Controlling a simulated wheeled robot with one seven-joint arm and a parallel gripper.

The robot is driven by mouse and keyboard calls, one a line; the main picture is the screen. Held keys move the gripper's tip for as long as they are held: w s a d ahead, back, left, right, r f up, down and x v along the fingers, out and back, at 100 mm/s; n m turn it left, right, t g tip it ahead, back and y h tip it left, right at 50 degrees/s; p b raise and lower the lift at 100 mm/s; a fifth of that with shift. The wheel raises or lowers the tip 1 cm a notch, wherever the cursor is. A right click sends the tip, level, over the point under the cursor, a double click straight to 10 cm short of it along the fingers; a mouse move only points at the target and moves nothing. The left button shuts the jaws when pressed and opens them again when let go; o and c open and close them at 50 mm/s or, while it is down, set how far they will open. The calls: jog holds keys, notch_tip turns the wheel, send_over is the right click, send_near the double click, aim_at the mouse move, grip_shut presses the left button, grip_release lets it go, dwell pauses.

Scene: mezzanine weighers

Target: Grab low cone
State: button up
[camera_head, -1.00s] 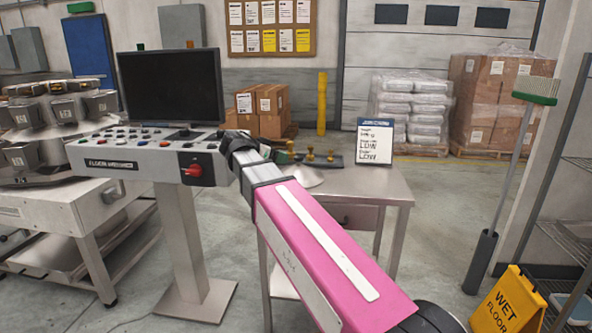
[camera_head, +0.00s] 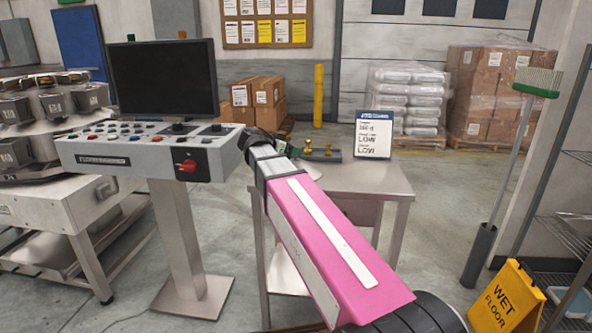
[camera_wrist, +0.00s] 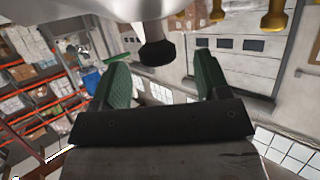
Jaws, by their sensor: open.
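A silver cone with a black knob on top hangs upside down at the top edge of the wrist view (camera_wrist: 138,9). Its knob (camera_wrist: 155,50) is centred between and just beyond my green fingertips. In the head view only a pale bit of the cone (camera_head: 312,172) shows on the metal table (camera_head: 372,185), beside my arm. My gripper (camera_wrist: 160,68) is open, with nothing between its fingers, and no contact with the knob shows.
Brass weights (camera_wrist: 275,15) stand close by. A sign reading LOW (camera_head: 373,135) stands at the table's back right. A control console with a monitor (camera_head: 163,78) is to the left. A wet floor sign (camera_head: 507,298) and broom (camera_head: 490,215) are at the right.

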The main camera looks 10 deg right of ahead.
jog(key=shift+x, duration=1.45)
grip_shut()
jog(key=shift+r, duration=0.15)
